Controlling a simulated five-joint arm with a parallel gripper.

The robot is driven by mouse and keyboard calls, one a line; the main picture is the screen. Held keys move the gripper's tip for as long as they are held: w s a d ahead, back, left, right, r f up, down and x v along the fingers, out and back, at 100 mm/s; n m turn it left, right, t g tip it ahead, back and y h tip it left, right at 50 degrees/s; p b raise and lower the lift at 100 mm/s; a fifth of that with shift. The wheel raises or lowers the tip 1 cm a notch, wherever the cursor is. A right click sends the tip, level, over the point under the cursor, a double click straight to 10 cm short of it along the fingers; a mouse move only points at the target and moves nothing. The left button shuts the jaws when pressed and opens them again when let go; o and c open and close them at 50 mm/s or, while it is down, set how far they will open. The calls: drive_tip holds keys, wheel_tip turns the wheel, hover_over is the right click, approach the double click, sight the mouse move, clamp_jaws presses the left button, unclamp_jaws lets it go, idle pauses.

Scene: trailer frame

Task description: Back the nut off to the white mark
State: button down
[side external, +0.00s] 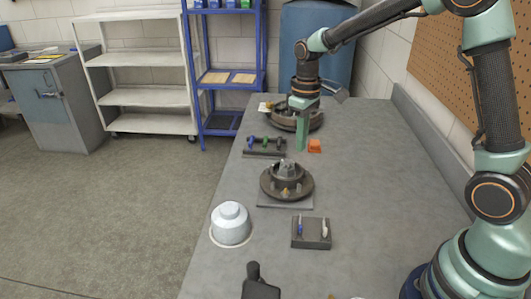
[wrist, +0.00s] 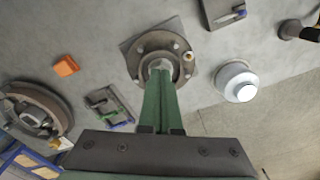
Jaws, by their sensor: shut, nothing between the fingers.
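A dark round hub (side external: 287,184) sits on a grey plate in the middle of the bench, with studs around its flange. The light grey nut (side external: 287,168) appears to be at the hub's centre. In the wrist view the hub (wrist: 143,48) lies beyond my fingertips, which overlap its centre and partly hide the nut (wrist: 161,64). My gripper (side external: 300,148) has long green fingers pointing down, shut and empty. In the side view it is behind the hub, apart from it, near the orange block. I cannot make out the white mark.
An orange block (side external: 315,146), a rack of coloured pieces (side external: 264,153) and a larger drum (side external: 308,124) stand behind the hub. A white domed cap (side external: 231,226) and a small tray (side external: 311,243) are in front. The bench's right side is clear.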

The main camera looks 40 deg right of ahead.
sight(287, 168)
drive_tip(key=shift+s+a+f, duration=0.1)
drive_tip(key=shift+a+f, duration=0.1)
drive_tip(key=shift+f, duration=1.3)
drive_tip(key=shift+s+a+f, duration=0.1)
drive_tip(key=shift+a+f, duration=0.1)
drive_tip(key=shift+f, duration=1.3)
drive_tip(key=shift+w+a, duration=0.1)
drive_tip(key=shift+w, duration=0.5)
drive_tip(key=shift+w+d+r, duration=0.1)
drive_tip(key=shift+w+d, duration=0.1)
drive_tip(key=shift+d, duration=0.15)
drive_tip(key=shift+s, duration=0.15)
